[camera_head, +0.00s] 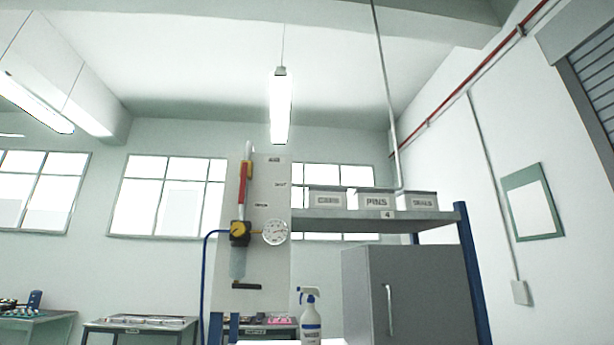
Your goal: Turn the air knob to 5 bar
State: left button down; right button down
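The air knob (238,229) is a small yellow part on a dark regulator body, mounted on a pale upright panel (272,185). A round white pressure gauge (275,232) sits just right of it; its needle and numbers are too small to read. Neither of my grippers is in view.
A white spray bottle (310,318) stands in front, right of the panel. A grey cabinet (410,295) is at the right, under a shelf (345,221) with labelled bins, including PINS (376,200). Tables with parts (140,325) stand at the lower left.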

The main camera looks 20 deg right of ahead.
aim_at(238, 229)
jog(key=k+l+z, duration=0.5)
jog(key=k+l, duration=0.25)
